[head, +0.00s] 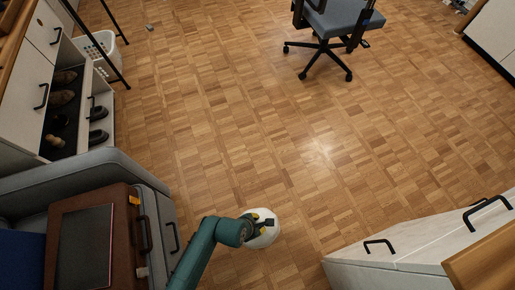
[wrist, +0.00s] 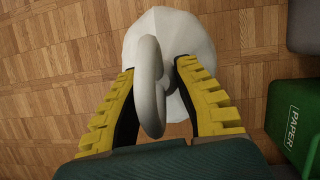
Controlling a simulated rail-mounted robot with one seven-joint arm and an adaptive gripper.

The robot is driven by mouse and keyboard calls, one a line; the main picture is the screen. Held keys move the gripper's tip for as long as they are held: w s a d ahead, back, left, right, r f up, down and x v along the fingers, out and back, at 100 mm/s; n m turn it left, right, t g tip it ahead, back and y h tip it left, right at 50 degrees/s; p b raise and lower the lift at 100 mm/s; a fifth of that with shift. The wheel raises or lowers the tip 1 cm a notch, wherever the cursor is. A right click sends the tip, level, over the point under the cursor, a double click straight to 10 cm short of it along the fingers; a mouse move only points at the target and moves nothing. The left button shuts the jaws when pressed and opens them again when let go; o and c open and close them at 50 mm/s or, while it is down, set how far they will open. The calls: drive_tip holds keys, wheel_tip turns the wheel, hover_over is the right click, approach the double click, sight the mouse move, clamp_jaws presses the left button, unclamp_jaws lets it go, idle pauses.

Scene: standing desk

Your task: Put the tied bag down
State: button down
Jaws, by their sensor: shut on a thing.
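The tied bag is white, with a rounded body and a looped knot on top. In the wrist view the bag (wrist: 195,30) hangs between and beyond the two yellow-padded fingers of my gripper (wrist: 156,85). Its loop (wrist: 149,85) stands up between the fingers, which are closed in on the neck. In the head view the bag (head: 264,238) shows at the end of my green arm, partly covered by my gripper (head: 262,222). Parquet floor lies below it. I cannot tell whether the bag touches the floor.
A green bin marked PAPER (wrist: 296,120) stands at the right in the wrist view. A grey sofa (head: 90,172) with a brown case (head: 125,235) is at the left. White drawers (head: 400,255) are at the lower right. The middle floor (head: 260,130) is clear up to an office chair (head: 335,20).

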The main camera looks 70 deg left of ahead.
wheel_tip(320, 180, down, 10)
drive_tip(key=b, duration=0.6)
drive_tip(key=shift+r, duration=0.15)
drive_tip(key=c, duration=0.9)
unclamp_jaws()
drive_tip(key=p+v, duration=0.7)
drive_tip(key=v, duration=0.5)
